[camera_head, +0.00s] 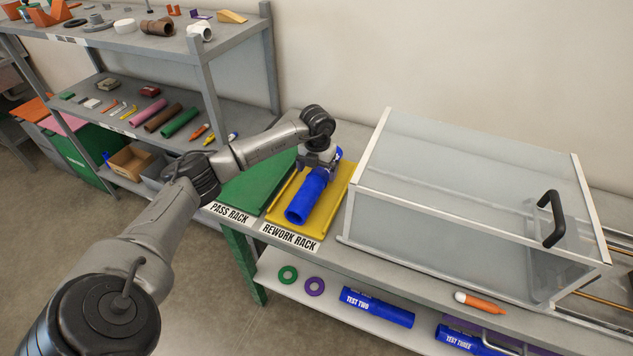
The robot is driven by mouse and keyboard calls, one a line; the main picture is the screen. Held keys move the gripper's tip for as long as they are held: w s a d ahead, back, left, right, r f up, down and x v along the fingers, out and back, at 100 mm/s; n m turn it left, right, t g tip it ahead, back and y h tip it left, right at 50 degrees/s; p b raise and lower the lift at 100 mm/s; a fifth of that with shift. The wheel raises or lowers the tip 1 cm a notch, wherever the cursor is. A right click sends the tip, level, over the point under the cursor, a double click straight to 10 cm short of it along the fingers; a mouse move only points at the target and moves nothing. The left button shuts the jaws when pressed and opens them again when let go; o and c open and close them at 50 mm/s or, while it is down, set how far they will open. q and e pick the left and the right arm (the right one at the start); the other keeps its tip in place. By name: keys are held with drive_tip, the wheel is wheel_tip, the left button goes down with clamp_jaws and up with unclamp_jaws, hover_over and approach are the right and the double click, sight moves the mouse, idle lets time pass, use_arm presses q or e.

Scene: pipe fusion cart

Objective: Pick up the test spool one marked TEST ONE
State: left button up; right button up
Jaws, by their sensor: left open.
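A blue pipe spool (306,197) lies on the yellow rework rack (339,206), its open end toward the front of the bench. No marking can be read on it from here. My left gripper (318,164) is at the far part of this spool, pointing down over it, with its jaws open. The gripper hides part of the spool, and I cannot tell whether the fingers touch it. A second blue spool marked TEST TWO (378,307) and a third marked TEST THREE (466,341) lie on the lower shelf. My right gripper is not in view.
The green pass rack (254,182) is left of the rework rack and looks empty. A clear-walled box with a black handle (551,218) stands close on the right. An orange marker (481,302) lies at the bench front. Shelving (213,90) stands at the left.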

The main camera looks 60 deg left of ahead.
use_arm(q)
drive_tip(key=shift+s+d+f+b, duration=0.15)
drive_tip(key=shift+f+b, duration=0.25)
drive_tip(key=shift+f, duration=2.25)
drive_tip(key=shift+r, duration=0.1)
drive_tip(key=c, duration=1.2)
